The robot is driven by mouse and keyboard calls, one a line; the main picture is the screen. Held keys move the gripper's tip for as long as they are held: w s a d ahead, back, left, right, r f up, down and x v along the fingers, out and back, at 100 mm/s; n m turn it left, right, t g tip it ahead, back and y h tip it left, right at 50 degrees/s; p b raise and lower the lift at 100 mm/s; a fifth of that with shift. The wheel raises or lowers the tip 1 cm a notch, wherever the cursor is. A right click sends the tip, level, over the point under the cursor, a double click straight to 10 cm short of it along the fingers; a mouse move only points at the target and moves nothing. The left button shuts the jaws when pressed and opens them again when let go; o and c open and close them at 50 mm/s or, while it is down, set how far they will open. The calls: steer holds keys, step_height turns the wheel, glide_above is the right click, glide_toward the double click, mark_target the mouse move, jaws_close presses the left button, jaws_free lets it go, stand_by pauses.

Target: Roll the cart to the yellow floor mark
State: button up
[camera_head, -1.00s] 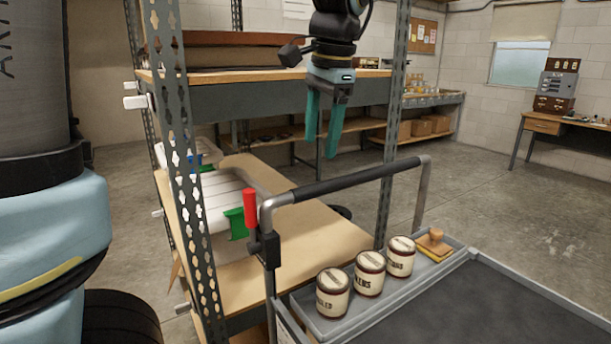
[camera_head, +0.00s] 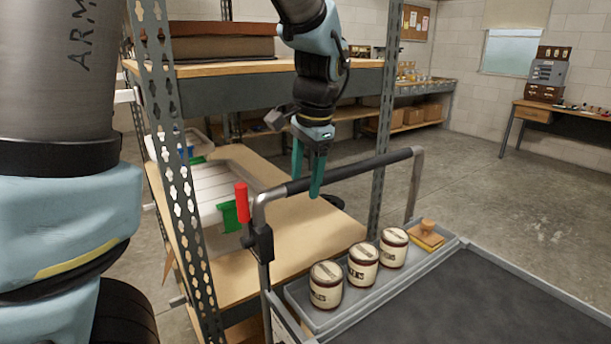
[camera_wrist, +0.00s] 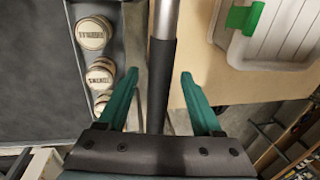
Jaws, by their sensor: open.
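The cart (camera_head: 500,308) stands at the lower right, with a grey tray top and a raised handle with a dark grip (camera_head: 350,170). A red-tipped lever (camera_head: 242,203) is fixed at the handle's left post. My gripper (camera_head: 307,180) is open, pointing down at the handle's grip. In the wrist view, the grip (camera_wrist: 161,80) runs between the two teal fingers of my gripper (camera_wrist: 159,76), with gaps on both sides. I cannot tell how far the fingertips reach past the bar. No yellow floor mark shows in these views.
Three labelled jars (camera_head: 363,265) and a wooden stamp (camera_head: 427,230) sit in the cart's end trough. A metal shelf unit (camera_head: 270,92) stands close behind the handle, with a white bin (camera_head: 215,190) on its lower board. Open concrete floor (camera_head: 480,200) lies to the right.

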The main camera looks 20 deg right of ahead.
jaws_close()
stand_by(0.5)
stand_by(0.9)
